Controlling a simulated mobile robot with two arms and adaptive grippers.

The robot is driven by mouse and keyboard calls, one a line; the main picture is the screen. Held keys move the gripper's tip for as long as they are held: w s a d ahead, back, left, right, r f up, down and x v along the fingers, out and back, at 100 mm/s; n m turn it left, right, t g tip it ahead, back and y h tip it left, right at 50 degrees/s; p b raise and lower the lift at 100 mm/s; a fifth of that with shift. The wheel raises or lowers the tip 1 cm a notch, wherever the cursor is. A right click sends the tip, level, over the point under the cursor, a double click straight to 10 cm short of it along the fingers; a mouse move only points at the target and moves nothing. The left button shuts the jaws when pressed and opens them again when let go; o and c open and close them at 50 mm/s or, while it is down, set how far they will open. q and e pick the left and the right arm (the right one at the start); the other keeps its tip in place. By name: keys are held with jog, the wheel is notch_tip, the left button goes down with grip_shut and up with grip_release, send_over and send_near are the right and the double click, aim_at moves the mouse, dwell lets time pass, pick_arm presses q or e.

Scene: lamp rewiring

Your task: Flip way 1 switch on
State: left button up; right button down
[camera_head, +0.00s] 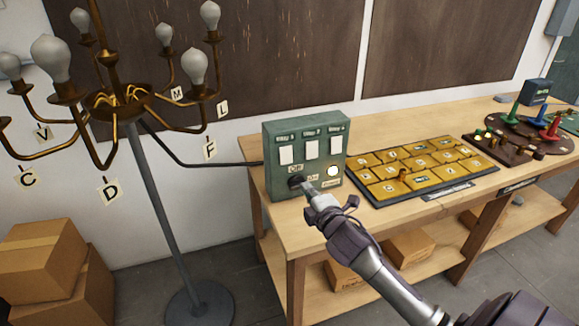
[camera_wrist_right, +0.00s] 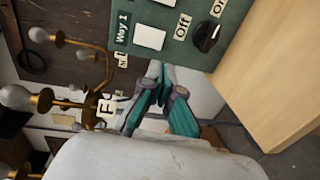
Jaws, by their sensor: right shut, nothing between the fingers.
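A green switch box (camera_head: 305,160) stands at the left end of the workbench. It has several labelled white panels along its upper front. A black rotary knob (camera_head: 295,182) sits low on its front, with an "Off" label above it and an "On" label to its right. In the right wrist view the knob (camera_wrist_right: 207,37) shows beside the "Off" and "On" labels, near a "Way 1" label (camera_wrist_right: 122,27). My right gripper (camera_head: 308,188) is shut and empty just in front of the box near the knob. I cannot tell whether it touches. My left gripper is not in view.
A brass chandelier (camera_head: 118,100) with several bulbs and letter tags stands left. Cardboard boxes (camera_head: 45,260) are stacked at lower left. Coloured game pieces stand at far right.

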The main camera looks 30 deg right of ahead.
aim_at(287, 162)
jog(key=p+x, duration=0.3)
jog(key=x, duration=0.9)
jog(key=shift+w, duration=0.25)
jog(key=shift+w+d+f, duration=0.1)
jog(key=shift+w+f, duration=0.05)
jog(key=shift+w, duration=0.55)
